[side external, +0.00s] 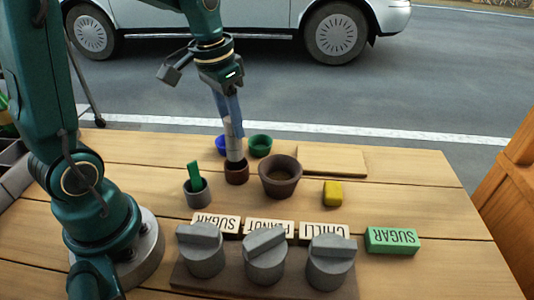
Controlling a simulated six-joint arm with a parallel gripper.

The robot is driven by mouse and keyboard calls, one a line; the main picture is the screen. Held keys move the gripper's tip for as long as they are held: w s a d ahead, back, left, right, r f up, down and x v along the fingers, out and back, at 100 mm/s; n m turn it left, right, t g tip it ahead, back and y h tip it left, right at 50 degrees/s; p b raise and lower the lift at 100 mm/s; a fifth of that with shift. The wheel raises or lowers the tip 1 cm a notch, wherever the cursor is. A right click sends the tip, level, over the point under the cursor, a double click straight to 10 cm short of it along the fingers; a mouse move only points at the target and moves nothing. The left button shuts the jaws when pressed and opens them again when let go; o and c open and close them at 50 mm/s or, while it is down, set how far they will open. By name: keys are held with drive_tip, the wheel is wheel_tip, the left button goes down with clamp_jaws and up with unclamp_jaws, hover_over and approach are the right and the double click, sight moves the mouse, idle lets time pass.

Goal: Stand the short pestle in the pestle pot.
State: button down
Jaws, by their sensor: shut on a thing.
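My gripper (231,118) points down with its blue fingers shut on a grey pestle (235,147). The pestle is close to upright. Its lower end is at the mouth of a small dark brown pot (237,174), which looks like the pestle pot. I cannot tell how far the pestle's end is inside the pot or whether it touches the bottom. The fingers hide part of the pestle's top. A larger brown mortar bowl (280,178) stands just right of the pot.
A grey pot (198,196) holding a green item stands to the left. Blue (221,144) and green (260,146) bowls are behind. Grey-topped pieces (265,258) with name cards stand in front.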

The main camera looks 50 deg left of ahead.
sight(233, 137)
drive_tip(key=shift+f, duration=2.1)
drive_tip(key=shift+c, duration=2.1)
unclamp_jaws()
drive_tip(key=shift+r, duration=0.1)
drive_tip(key=shift+s+r, duration=0.2)
drive_tip(key=shift+r, duration=1.05)
drive_tip(key=shift+s+r, duration=0.2)
drive_tip(key=shift+r, duration=1.05)
